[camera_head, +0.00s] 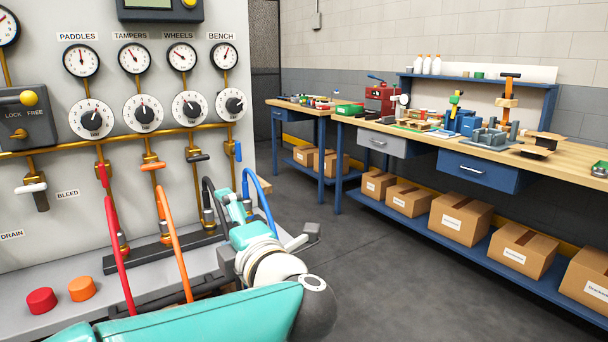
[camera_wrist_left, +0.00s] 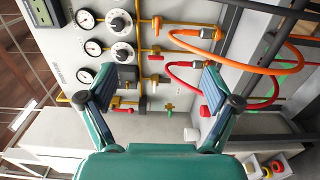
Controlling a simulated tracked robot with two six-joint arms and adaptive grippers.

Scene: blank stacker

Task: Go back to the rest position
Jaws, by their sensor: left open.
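My left gripper (camera_head: 266,214) is in front of the right part of the grey gauge panel (camera_head: 150,90), partly hidden by its own wrist. In the left wrist view, my left gripper (camera_wrist_left: 160,84) has its two teal fingers wide apart, with nothing between the pads. The panel, with its dials and brass pipes, stands beyond the fingers there. My left arm comes in low from the left across the bottom of the head view. My right gripper is in neither view.
Red (camera_head: 119,252), orange (camera_head: 175,243) and blue (camera_head: 266,205) hoses arch close to my left arm. A workbench (camera_head: 560,152) with tools and boxes stands right. The floor (camera_head: 400,275) between is clear.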

